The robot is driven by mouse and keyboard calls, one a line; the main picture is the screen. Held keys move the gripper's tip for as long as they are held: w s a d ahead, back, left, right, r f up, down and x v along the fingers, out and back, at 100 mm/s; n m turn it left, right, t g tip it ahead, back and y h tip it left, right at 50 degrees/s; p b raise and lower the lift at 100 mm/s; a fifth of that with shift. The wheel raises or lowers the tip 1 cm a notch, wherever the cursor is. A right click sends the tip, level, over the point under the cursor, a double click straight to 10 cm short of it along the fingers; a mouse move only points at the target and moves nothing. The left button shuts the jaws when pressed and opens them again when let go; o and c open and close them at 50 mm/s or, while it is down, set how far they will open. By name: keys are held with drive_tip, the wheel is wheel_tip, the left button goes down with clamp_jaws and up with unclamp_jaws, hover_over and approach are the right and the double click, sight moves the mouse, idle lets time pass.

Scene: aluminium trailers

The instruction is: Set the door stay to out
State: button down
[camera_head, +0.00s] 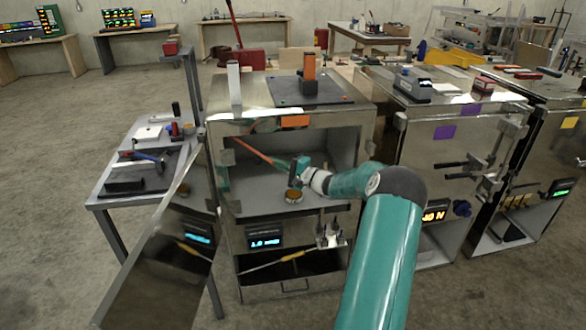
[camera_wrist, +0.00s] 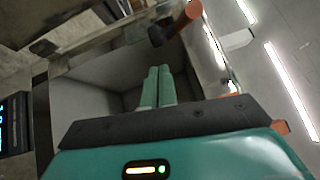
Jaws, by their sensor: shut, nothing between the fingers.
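My gripper (camera_head: 275,163) is inside the open front of the left metal cabinet (camera_head: 290,113). Its two teal fingers show in the wrist view (camera_wrist: 158,72), side by side and shut, with nothing between them. A thin red rod (camera_head: 252,150) slants from the left side of the opening down toward the fingers; it may be the door stay. Contact cannot be told. In the wrist view an orange-red bar with a dark end (camera_wrist: 182,18) lies beyond the fingertips and to the right. The cabinet door (camera_head: 160,262) stands open at the left.
A small table (camera_head: 98,190) with tools stands left of the open door. A lit display (camera_head: 265,241) and a lower bin (camera_head: 285,290) lie below the compartment. More metal cabinets (camera_head: 455,150) stand at the right. A white cylinder (camera_head: 234,82) stands on the cabinet top.

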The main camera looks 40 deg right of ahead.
drive_tip(key=shift+w+a+r, duration=0.15)
drive_tip(key=shift+w+a, duration=0.1)
drive_tip(key=shift+a, duration=0.3)
drive_tip(key=shift+w+a+r, duration=0.1)
drive_tip(key=shift+w+a, duration=0.15)
drive_tip(key=shift+a, duration=0.25)
drive_tip(key=shift+a, duration=0.2)
